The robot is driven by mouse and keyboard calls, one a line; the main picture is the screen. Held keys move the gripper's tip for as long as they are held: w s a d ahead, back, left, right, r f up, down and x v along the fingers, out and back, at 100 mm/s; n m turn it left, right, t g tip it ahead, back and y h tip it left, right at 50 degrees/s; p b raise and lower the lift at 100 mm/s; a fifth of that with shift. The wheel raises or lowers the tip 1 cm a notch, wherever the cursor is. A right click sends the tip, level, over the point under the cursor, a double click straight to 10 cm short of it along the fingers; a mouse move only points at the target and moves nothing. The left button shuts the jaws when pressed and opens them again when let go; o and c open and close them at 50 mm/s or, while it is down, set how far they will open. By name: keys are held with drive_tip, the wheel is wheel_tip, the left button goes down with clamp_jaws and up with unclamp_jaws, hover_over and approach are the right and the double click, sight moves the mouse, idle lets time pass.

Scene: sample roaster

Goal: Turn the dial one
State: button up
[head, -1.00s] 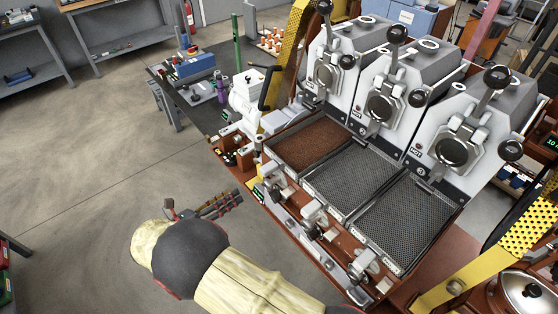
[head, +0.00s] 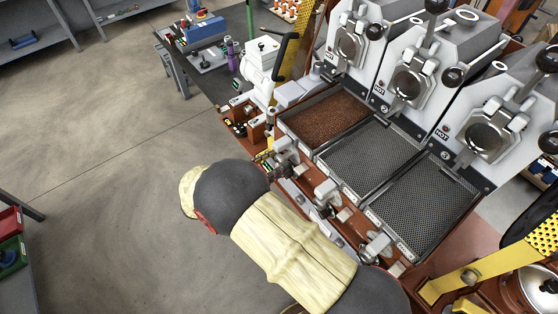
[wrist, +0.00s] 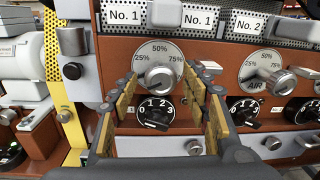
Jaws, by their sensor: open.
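In the wrist view, a round scale marked 25%, 50% and 75% carries a silver knob (wrist: 160,78) on the brown front panel. Directly below is a black dial (wrist: 155,112) numbered 0 to 3. I cannot tell which of the two is dial one. "No. 1" labels (wrist: 199,19) show above. My gripper (wrist: 160,90) is open and empty, its fingers on either side of the silver knob and black dial. Contact with either is not visible. In the head view my gripper (head: 278,167) is at the left end of the roaster's front, largely hidden by my arm.
Another percent scale with an AIR knob (wrist: 264,70) and more black dials (wrist: 243,110) lie to the right. A yellow perforated strip (wrist: 58,80) stands left. In the head view, a tray of brown beans (head: 325,121) sits beside empty mesh trays (head: 368,155). Floor left is clear.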

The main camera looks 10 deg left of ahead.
drive_tip(key=shift+x, duration=0.8)
drive_tip(key=shift+c, duration=1.4)
drive_tip(key=c, duration=0.8)
drive_tip(key=shift+c, duration=0.4)
drive_tip(key=shift+r+n+p, duration=0.1)
drive_tip(key=shift+n+p, duration=0.2)
drive_tip(key=shift+p, duration=0.5)
drive_tip(key=o, duration=1.1)
drive_tip(key=shift+o, duration=0.3)
